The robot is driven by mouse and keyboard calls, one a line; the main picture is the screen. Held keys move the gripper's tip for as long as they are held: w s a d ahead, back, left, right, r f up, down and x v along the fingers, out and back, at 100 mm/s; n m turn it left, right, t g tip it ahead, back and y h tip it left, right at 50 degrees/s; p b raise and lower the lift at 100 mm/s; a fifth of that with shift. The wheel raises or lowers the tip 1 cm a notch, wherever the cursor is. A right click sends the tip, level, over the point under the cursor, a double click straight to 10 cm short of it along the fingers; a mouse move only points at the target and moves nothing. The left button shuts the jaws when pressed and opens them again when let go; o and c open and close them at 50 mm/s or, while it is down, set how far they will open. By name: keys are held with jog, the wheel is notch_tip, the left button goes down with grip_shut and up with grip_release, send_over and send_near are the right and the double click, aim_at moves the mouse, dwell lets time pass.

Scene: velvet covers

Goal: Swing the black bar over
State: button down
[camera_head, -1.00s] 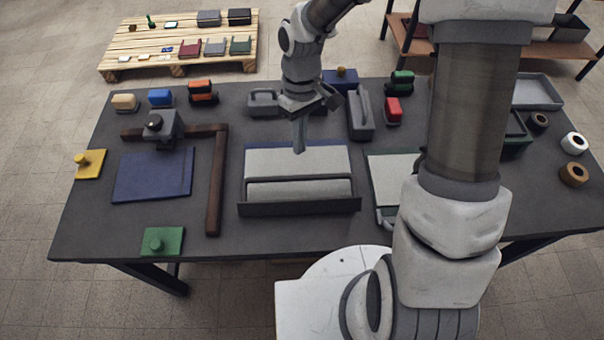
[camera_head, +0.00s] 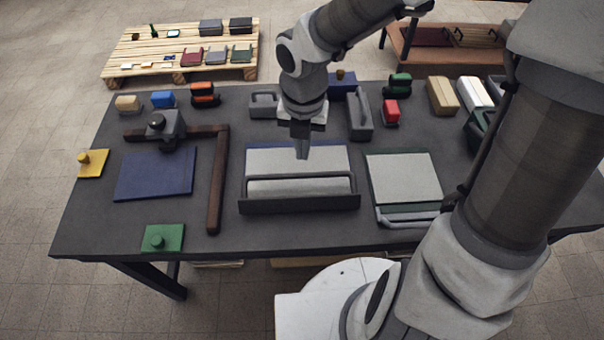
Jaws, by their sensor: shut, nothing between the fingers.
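The black bar (camera_head: 300,203) runs left to right along the near side of a board with a pale grey sheet (camera_head: 297,160) at the table's middle. A pale rounded strip (camera_head: 300,187) lies just behind the bar. My gripper (camera_head: 302,156) points down over the far part of the sheet, behind the strip and the bar. Its fingers are shut and empty. It looks apart from the bar; whether the tips touch the sheet cannot be told.
To the right lies another pale-topped board (camera_head: 404,180) with a grey bar (camera_head: 405,218) at its near edge. To the left are a brown L-shaped frame (camera_head: 216,185), a blue sheet (camera_head: 155,174) and a green plate (camera_head: 163,238). Blocks and a grey handled tool (camera_head: 360,115) stand behind.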

jog(key=n, duration=0.2)
jog(key=b, duration=0.7)
send_over(301, 174)
jog(key=s, duration=0.5)
notch_tip(301, 174, down, 11)
jog(key=shift+w+f+b, duration=0.2)
jog(key=shift+w+f, duration=0.05)
jog(key=shift+w, duration=0.4)
jog(key=shift+w+f+b, duration=0.2)
jog(key=shift+w+f, duration=0.05)
jog(key=shift+w, duration=0.35)
jog(key=shift+w+f, duration=0.25)
jog(key=shift+w, duration=0.25)
jog(key=shift+w+p, duration=0.1)
jog(key=shift+p, duration=0.25)
jog(key=shift+w+f+p, duration=0.1)
jog(key=shift+w+p, duration=0.1)
jog(key=shift+p, duration=0.15)
jog(key=shift+w+f, duration=0.35)
jog(key=shift+f, duration=0.05)
jog(key=shift+d, duration=0.1)
